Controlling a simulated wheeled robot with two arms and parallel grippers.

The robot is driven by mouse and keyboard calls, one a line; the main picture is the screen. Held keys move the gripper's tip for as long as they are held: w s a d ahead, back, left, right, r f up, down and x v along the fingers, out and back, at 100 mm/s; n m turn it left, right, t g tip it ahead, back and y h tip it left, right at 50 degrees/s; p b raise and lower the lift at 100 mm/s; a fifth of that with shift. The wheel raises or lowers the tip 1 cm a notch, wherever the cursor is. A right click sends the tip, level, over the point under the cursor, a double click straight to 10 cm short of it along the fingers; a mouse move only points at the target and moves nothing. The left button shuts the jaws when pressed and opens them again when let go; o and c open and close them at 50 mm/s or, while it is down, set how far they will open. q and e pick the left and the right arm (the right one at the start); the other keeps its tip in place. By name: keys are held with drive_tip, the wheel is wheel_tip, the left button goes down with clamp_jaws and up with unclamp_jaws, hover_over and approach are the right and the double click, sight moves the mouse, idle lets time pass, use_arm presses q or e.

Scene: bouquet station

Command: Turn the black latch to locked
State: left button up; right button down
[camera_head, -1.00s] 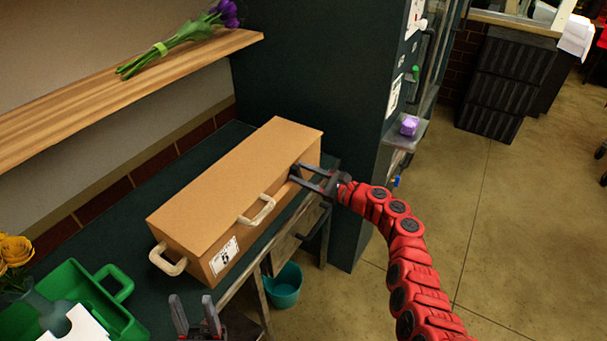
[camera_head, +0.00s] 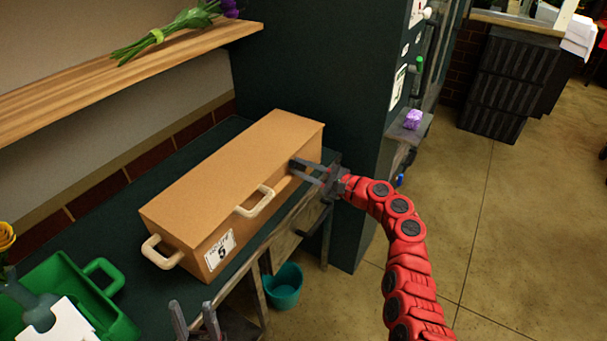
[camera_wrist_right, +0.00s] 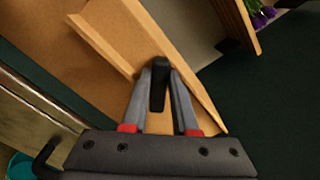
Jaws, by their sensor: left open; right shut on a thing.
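A long tan box (camera_head: 225,170) with cream handles lies on the dark green counter. My right gripper (camera_head: 300,170) reaches its right end from the right. In the right wrist view the right gripper (camera_wrist_right: 160,85) is shut on the black latch (camera_wrist_right: 158,88), a small upright black piece between its fingertips. The fingers mostly hide the latch in the head view. My left gripper (camera_head: 194,318) is open and empty at the bottom edge, in front of the counter and apart from the box.
A green tray (camera_head: 60,275) stands at the front left of the counter. A wooden shelf (camera_head: 150,65) with purple flowers (camera_head: 180,28) runs above. A teal bucket (camera_head: 283,288) is below the counter. A dark green cabinet wall (camera_head: 315,80) stands close behind the box's right end.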

drive_tip(key=c, duration=0.7)
unclamp_jaws()
